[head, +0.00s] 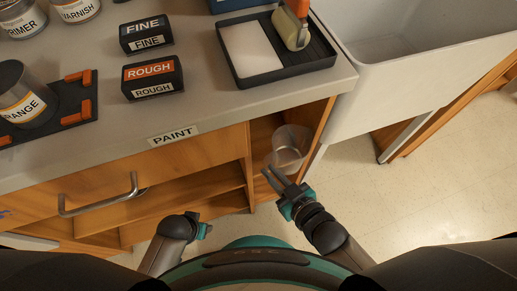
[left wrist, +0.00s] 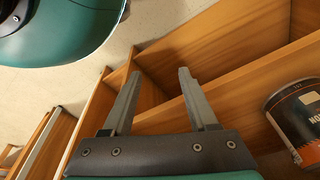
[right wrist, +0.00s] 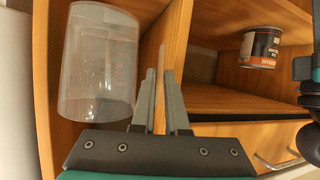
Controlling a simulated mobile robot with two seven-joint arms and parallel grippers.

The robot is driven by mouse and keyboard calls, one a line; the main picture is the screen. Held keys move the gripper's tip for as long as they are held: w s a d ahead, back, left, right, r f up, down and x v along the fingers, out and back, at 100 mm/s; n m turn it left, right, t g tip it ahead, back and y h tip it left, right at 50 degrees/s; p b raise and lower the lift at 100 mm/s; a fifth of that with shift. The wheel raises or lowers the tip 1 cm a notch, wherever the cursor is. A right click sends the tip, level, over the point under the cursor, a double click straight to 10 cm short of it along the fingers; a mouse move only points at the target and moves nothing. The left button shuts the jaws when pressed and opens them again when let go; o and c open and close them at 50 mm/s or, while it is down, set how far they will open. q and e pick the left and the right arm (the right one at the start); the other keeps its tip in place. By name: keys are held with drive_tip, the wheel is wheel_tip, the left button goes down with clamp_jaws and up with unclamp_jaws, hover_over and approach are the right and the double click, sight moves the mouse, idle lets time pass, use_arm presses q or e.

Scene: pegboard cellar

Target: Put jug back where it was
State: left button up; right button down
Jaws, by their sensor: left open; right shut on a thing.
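The jug (head: 288,147) is a clear, see-through vessel at the opening of the narrow right-hand compartment under the counter. It also shows in the right wrist view (right wrist: 98,62), roughly upright, just left of the fingers. My right gripper (head: 268,178) is shut on the jug at its side; the gripped part is hard to make out. In the right wrist view the fingers (right wrist: 161,100) stand close together with a thin gap. How far inside the compartment the jug is, I cannot tell. My left gripper (head: 205,226) is open and empty, low before the cabinet; its fingers (left wrist: 157,98) are spread.
The wooden cabinet (head: 200,150) has a PAINT label (head: 174,136), a metal handle (head: 98,200) and open shelves. A dark can (right wrist: 260,47) sits on a shelf. Sanding blocks (head: 152,77) and a roller tray (head: 274,75) are on the counter. A white sink (head: 420,80) stands right.

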drive_tip(key=w+a+b, duration=0.3)
drive_tip(key=w, duration=0.7)
wheel_tip(320, 180, down, 6)
drive_tip(key=b, duration=0.4)
drive_tip(key=shift+a, duration=0.15)
drive_tip(key=shift+f, duration=0.15)
use_arm(q)
drive_tip(key=w+r+t, duration=0.1)
drive_tip(key=w+r, duration=0.1)
drive_tip(key=r, duration=0.5)
drive_tip(key=w+d+r+t, duration=0.1)
drive_tip(key=w+r, duration=0.1)
drive_tip(key=r, duration=0.6)
drive_tip(key=shift+d+r+h, duration=0.15)
drive_tip(key=shift+r+h, duration=0.15)
use_arm(e)
drive_tip(key=shift+w+f, duration=0.1)
drive_tip(key=shift+w, duration=0.1)
use_arm(q)
drive_tip(key=shift+w, duration=0.1)
use_arm(e)
drive_tip(key=c, duration=0.9)
unclamp_jaws()
drive_tip(key=shift+f, duration=0.1)
